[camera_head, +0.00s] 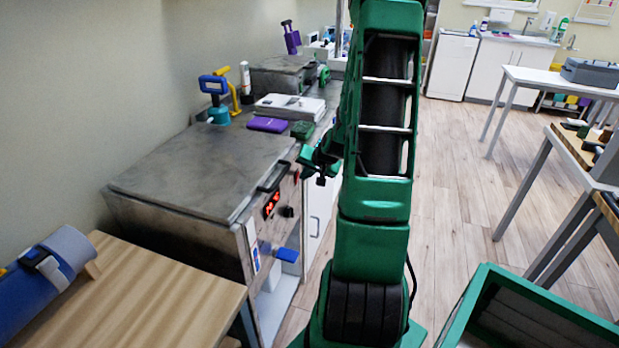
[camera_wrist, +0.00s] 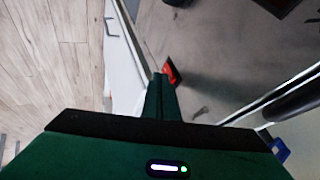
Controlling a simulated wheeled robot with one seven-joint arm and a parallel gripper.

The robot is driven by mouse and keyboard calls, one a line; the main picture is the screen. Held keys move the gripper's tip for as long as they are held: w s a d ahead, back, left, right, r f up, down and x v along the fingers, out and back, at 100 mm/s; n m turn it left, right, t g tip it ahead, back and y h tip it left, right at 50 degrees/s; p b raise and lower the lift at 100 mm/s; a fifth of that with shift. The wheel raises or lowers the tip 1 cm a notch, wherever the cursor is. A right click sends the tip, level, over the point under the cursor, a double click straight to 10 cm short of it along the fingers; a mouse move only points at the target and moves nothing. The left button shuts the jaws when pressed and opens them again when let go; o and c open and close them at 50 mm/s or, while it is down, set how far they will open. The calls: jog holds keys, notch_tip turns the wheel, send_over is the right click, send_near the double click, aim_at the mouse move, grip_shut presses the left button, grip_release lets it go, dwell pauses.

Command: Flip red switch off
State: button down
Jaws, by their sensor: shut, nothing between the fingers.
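The red switch (camera_wrist: 172,70) is a small red rocker with a dark edge on a grey metal panel in the wrist view. It looks tilted, but I cannot tell its on or off position. In the head view it is a small red spot (camera_head: 296,176) on the front of the metal unit (camera_head: 200,180). My gripper (camera_wrist: 160,78) is shut and empty, its green fingertips just beside the switch on its left. I cannot tell whether they touch it. In the head view my gripper (camera_head: 308,156) is at the unit's front upper edge, partly hidden by my arm.
A black lid handle (camera_head: 274,177), a red display (camera_head: 271,204), a black knob (camera_head: 288,212) and a blue lever (camera_head: 287,255) are near the switch. A wooden table (camera_head: 150,300) stands front left. Floor (camera_head: 455,190) is free to the right.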

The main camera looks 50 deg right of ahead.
jog(key=shift+w+a, duration=0.1)
jog(key=shift+w, duration=0.05)
jog(key=shift+w+r, duration=0.1)
jog(key=shift+w, duration=0.05)
dwell(0.4)
jog(key=shift+r, duration=0.1)
jog(key=shift+r, duration=0.7)
jog(key=d+v, duration=0.1)
jog(key=v, duration=1.1)
jog(key=shift+s, duration=0.25)
